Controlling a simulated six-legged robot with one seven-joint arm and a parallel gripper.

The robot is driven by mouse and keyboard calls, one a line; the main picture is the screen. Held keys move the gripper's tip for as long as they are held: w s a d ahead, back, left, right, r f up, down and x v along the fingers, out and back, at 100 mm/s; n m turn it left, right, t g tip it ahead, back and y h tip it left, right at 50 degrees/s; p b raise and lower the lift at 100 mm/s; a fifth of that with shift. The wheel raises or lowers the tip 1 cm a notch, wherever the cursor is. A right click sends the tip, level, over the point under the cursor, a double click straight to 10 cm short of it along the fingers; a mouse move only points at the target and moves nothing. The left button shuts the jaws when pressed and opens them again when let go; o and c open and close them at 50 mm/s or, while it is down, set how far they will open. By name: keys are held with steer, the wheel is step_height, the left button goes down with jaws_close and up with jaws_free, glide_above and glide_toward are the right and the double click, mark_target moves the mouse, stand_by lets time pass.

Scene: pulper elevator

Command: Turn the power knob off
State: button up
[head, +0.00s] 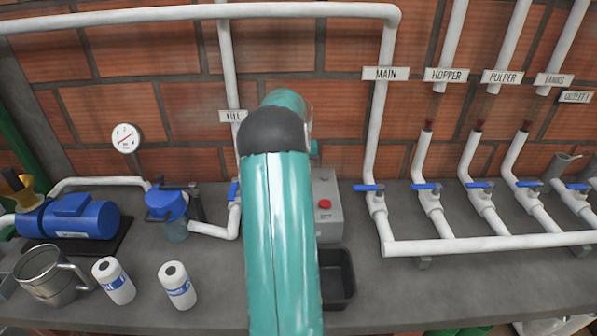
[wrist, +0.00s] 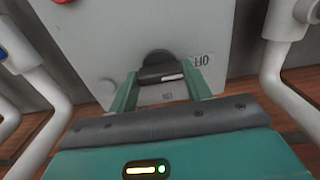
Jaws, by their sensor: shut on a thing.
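The power knob (wrist: 158,66) is dark and round with a raised grip bar and a white mark. It sits on the face of a grey control box (wrist: 190,25). In the wrist view my gripper (wrist: 161,78) has its two green fingers on either side of the knob's bar, shut on it. A small white label (wrist: 202,60) is beside the knob. In the head view the control box (head: 330,225) is partly hidden behind my teal arm. The knob and fingertips are hidden there.
A red button (head: 325,204) is on the box. White pipes with blue-handled valves (head: 425,187) stand to the right. A dark tray (head: 337,275) lies in front of the box. A blue pump (head: 75,217), a metal mug (head: 48,275) and two white bottles (head: 177,284) stand left.

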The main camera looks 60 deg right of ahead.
steer(key=o, duration=1)
steer(key=shift+r, duration=0.15)
step_height(320, 180, up, 14)
steer(key=shift+f, duration=0.2)
